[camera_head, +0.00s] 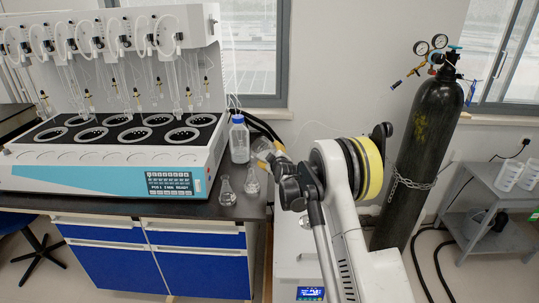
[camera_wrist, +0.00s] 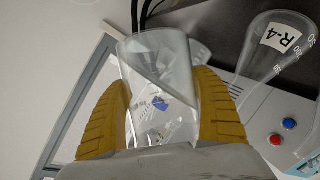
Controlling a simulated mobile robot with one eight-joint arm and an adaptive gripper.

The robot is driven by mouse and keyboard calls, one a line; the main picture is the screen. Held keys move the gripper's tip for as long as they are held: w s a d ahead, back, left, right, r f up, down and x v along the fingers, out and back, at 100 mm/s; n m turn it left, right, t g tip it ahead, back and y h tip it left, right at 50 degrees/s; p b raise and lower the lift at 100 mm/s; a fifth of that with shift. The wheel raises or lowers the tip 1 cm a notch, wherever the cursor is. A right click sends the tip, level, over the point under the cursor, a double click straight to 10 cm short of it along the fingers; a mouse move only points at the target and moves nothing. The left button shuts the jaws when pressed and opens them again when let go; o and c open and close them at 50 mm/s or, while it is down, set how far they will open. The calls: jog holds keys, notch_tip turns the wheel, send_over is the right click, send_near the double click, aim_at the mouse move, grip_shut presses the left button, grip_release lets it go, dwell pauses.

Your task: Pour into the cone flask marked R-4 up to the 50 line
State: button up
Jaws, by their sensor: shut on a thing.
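My gripper (camera_wrist: 160,84) has two ribbed yellow-brown fingers shut on a clear glass vessel (camera_wrist: 155,62). The vessel looks like a beaker; its contents are hard to make out. The cone flask marked R-4 (camera_wrist: 267,52) is to the right of the held vessel in the wrist view, apart from it, with scale marks on its side. In the head view my gripper (camera_head: 270,155) is above the right end of the bench. Two clear cone flasks, one nearer (camera_head: 227,192) and one farther right (camera_head: 252,182), stand below it; their labels are unreadable there.
A multi-station distiller (camera_head: 110,160) fills the bench to the left; its red and blue buttons show in the wrist view. A blue-capped bottle (camera_head: 239,140) stands behind the flasks. A black gas cylinder (camera_head: 420,150) and a grey cart (camera_head: 490,200) are to the right.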

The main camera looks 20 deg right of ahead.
jog(key=shift+d+f+n, duration=0.1)
jog(key=shift+f+n, duration=0.2)
jog(key=shift+f, duration=0.05)
jog(key=shift+r, duration=0.1)
jog(key=shift+r+n+t, duration=0.1)
jog(key=shift+n+t, duration=0.2)
jog(key=shift+r+b, duration=0.15)
jog(key=shift+b, duration=0.15)
jog(key=shift+r+n+h, duration=0.2)
jog(key=shift+n+h, duration=0.1)
jog(key=shift+h, duration=0.1)
jog(key=shift+r, duration=0.2)
jog(key=shift+r+n+b, duration=0.2)
jog(key=shift+n+b, duration=0.2)
jog(key=shift+b, duration=1.2)
dwell(3.2)
jog(key=shift+f+b, duration=0.15)
jog(key=shift+b, duration=0.2)
dwell(1.2)
